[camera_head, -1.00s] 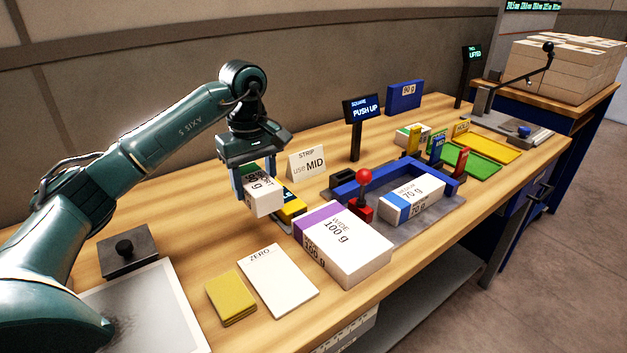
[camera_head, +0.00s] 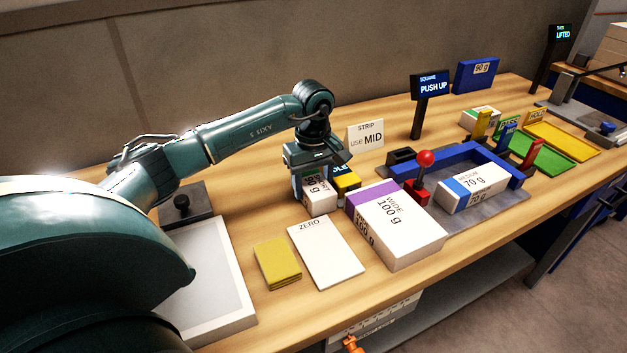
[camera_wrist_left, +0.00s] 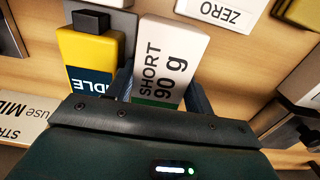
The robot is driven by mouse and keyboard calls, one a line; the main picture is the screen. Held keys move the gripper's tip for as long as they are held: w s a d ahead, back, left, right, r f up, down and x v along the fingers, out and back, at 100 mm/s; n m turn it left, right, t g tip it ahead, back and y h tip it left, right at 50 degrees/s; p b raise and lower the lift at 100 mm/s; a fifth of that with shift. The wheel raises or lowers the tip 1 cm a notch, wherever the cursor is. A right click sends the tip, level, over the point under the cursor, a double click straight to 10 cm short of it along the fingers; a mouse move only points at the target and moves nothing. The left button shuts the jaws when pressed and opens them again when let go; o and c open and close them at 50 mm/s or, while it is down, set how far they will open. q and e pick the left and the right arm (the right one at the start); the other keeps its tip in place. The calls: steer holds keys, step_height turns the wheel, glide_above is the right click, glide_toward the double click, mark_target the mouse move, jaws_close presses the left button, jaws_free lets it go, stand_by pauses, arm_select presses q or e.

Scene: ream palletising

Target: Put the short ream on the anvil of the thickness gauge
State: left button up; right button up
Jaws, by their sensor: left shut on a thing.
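The short ream (camera_head: 321,199), a white block marked SHORT 90 g with a green band, is between the fingers of my left gripper (camera_head: 312,184). The wrist view shows its label side (camera_wrist_left: 163,60) with the fingers on either side. A grey lever device with a blue puck (camera_head: 608,127), apparently the thickness gauge, is at the far right, near a screen reading LIFTED (camera_head: 562,33). My right gripper is out of view.
The purple-banded WIDE 100 g ream (camera_head: 410,232) lies just right of the short ream. Beyond are a red-knobbed lever (camera_head: 425,160) and a blue frame holding a 70 g ream (camera_head: 474,187). A ZERO card (camera_head: 327,262) and yellow pad (camera_head: 277,263) lie in front.

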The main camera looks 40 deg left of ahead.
arm_select(q)
steer(key=o, duration=0.7)
steer(key=shift+f, duration=0.15)
steer(key=shift+c, duration=0.2)
steer(key=shift+o, duration=1)
